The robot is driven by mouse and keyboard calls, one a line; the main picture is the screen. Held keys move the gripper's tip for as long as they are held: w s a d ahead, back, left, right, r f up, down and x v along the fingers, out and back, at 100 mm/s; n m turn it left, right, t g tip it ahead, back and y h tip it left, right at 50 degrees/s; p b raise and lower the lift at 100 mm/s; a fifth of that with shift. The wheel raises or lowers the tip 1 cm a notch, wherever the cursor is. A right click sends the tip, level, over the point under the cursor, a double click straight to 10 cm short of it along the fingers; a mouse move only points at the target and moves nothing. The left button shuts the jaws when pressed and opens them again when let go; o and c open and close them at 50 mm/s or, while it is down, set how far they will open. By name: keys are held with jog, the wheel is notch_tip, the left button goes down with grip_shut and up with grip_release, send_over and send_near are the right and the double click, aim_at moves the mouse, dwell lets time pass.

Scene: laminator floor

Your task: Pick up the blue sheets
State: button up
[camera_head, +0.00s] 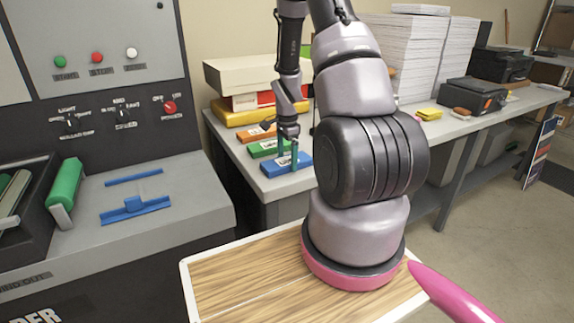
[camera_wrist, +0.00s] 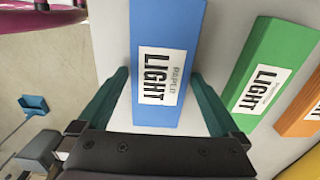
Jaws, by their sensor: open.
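The blue sheets are a blue pack (camera_head: 304,162) with a white label, lying flat near the front edge of the grey table. In the wrist view the blue pack (camera_wrist: 165,25) runs up the middle, its label reading "LIGHT" and "PAPER". My gripper (camera_head: 284,158) is at the pack in the head view. In the wrist view my gripper (camera_wrist: 160,76) is open, with one green finger on each side of the pack's near end. Small gaps seem to show beside the pack; I cannot tell whether either finger touches it.
A green pack (camera_head: 268,147) and an orange pack (camera_head: 257,134) lie beside the blue one. Stacked boxes (camera_head: 250,75) stand behind, with tall white paper stacks (camera_head: 420,50) to the right. A control machine (camera_head: 100,80) stands left. A wood-topped tray (camera_head: 240,275) is below my arm.

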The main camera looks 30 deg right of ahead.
jog(key=c, duration=1.4)
